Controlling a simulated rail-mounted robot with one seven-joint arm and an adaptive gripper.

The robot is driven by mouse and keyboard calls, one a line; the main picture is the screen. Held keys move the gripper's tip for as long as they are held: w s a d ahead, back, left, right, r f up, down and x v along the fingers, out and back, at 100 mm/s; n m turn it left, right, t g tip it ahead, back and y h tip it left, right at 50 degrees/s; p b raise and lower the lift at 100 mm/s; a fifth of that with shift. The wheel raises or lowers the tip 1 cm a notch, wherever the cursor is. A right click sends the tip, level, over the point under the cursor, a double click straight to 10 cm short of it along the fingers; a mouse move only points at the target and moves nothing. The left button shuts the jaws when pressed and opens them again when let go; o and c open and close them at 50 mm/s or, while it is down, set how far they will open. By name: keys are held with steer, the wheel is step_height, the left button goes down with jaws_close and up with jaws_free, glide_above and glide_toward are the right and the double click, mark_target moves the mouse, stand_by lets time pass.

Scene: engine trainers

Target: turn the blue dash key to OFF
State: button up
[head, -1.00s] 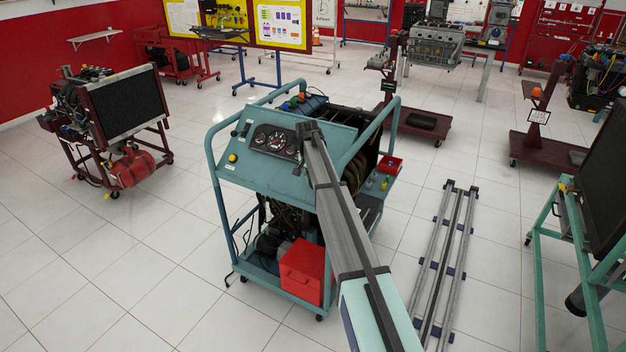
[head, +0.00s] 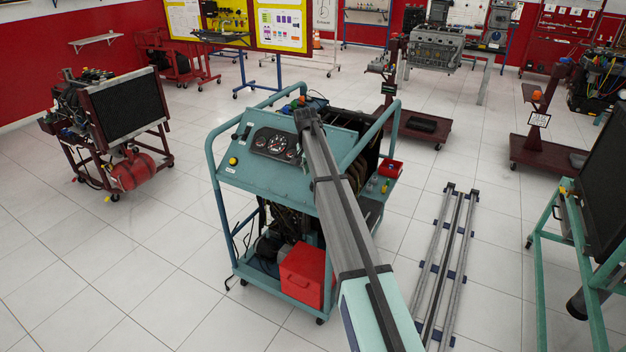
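The blue engine trainer (head: 240,182) stands in the middle of the head view. Its sloped dash panel carries a dark gauge cluster (head: 272,143) and a yellow button (head: 233,161) at its left. I cannot make out the dash key; my arm covers the right part of the panel. My arm reaches from the bottom of the picture up to that right part. My gripper, at the arm's far end, is not distinguishable from the arm in this view, so its fingers cannot be seen.
Blue tube rails frame the trainer on both sides. A red box (head: 302,276) sits on its lower shelf and a small red tray (head: 390,168) at its right. Metal floor rails (head: 444,265) lie to the right. Another engine stand (head: 118,130) is at left; tiled floor between is clear.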

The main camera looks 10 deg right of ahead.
mark_target(311, 185)
steer(key=r, duration=0.5)
steer(key=shift+s+a+r, duration=0.3)
steer(key=shift+s+r, duration=0.05)
steer(key=shift+r, duration=0.05)
steer(key=s+f+n+g, duration=0.1)
steer(key=s+f+n, duration=0.2)
steer(key=s+f, duration=1.3)
steer(key=s+f+n+g, duration=0.1)
steer(key=s+f+n, duration=0.3)
steer(key=s+f, duration=1.2)
steer(key=s+f+g, duration=0.2)
steer(key=s+f, duration=0.4)
steer(key=s, duration=0.8)
steer(key=s+f+g, duration=0.2)
steer(key=s+f, duration=0.3)
steer(key=s, duration=0.8)
steer(key=s+d+f+g+y, duration=0.1)
steer(key=s+f, duration=0.5)
steer(key=s, duration=0.8)
steer(key=shift+s+f+n+g, duration=0.3)
steer(key=shift+s+f+g, duration=0.05)
steer(key=shift+g, duration=0.25)
